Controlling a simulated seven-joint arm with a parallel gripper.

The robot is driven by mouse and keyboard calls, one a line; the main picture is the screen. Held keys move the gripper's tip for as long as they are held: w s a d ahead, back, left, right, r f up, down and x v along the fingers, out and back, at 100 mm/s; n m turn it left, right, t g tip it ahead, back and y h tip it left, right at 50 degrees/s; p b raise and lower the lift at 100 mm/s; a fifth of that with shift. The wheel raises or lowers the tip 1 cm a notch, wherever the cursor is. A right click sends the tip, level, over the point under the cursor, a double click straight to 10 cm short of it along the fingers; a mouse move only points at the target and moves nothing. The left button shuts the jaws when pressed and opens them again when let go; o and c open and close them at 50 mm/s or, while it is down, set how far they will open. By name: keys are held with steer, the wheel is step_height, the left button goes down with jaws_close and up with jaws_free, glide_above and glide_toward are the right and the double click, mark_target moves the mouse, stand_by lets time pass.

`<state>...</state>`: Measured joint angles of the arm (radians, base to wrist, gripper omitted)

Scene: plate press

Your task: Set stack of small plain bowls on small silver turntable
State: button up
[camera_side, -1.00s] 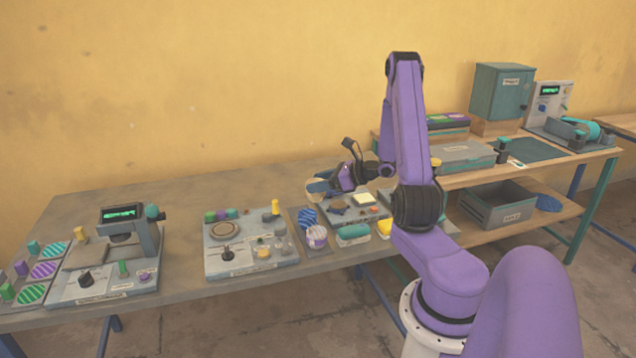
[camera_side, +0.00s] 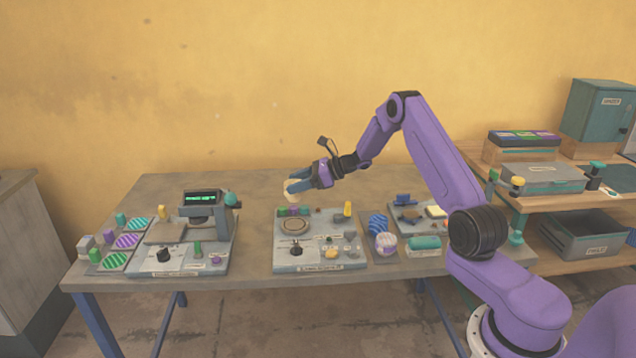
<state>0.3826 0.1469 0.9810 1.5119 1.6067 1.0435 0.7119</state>
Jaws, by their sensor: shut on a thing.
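My gripper (camera_side: 297,186) is shut on a small pale stack of bowls (camera_side: 291,193), partly hidden by the fingers. It holds the stack in the air over the back of the middle station on the bench. A small round turntable (camera_side: 296,227), silver-grey with a darker ring, sits on that station's panel (camera_side: 283,259). In the picture the stack is above the turntable and apart from it. The separate bowls within the stack are too small to make out.
Green and purple blocks (camera_side: 292,211) stand just behind the turntable, with a yellow post (camera_side: 347,209) to its right. A black knob (camera_side: 296,248) is in front. A press station with a lit display (camera_side: 201,197) stands to the left.

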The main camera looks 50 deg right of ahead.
steer(key=shift+a+f, duration=0.1)
steer(key=shift+f, duration=3.75)
steer(key=shift+f, duration=0.6)
steer(key=o, duration=1.2)
steer(key=v, duration=1.7)
steer(key=shift+s, duration=0.1)
